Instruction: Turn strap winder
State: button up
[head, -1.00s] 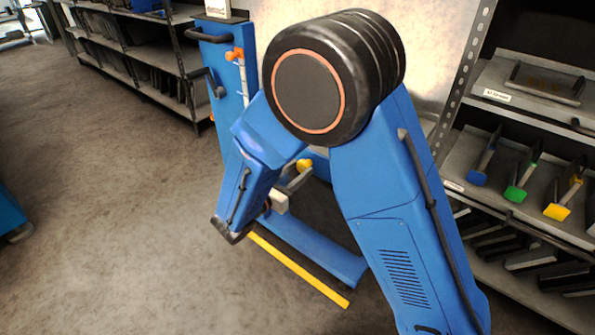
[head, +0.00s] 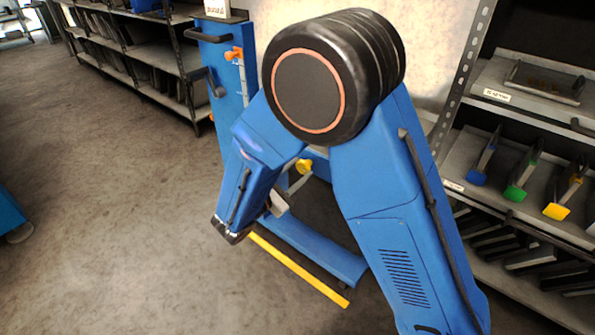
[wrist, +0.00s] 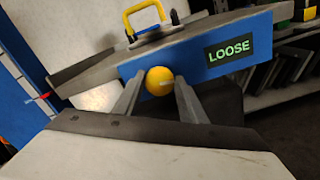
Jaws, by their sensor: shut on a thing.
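A round yellow knob (wrist: 159,82) sits between the two grey fingers of my gripper (wrist: 157,84) in the wrist view, and the gripper is shut on it. Behind the knob is the winder's blue front panel (wrist: 196,60), with a green lit "LOOSE" label (wrist: 229,53). The panel looks tilted in the wrist view. In the head view the yellow knob (head: 304,167) shows small beside my arm, which covers much of the blue cart (head: 318,248). The strap and the winder's shaft cannot be made out.
A yellow handle (wrist: 142,16) stands on the grey top above the panel. A yellow strip (head: 300,270) lies along the cart's floor edge. Shelves (head: 520,220) with coloured-handled tools stand at right, more shelving (head: 130,50) at back left.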

jog(key=m, duration=0.5)
jog(key=shift+s+f+m, duration=0.1)
jog(key=shift+m, duration=0.3)
jog(key=shift+d, duration=0.1)
dwell(0.3)
jog(key=o, duration=1)
jog(key=v, duration=1.7)
jog(key=shift+s+f, duration=0.1)
jog(key=shift+s, duration=0.05)
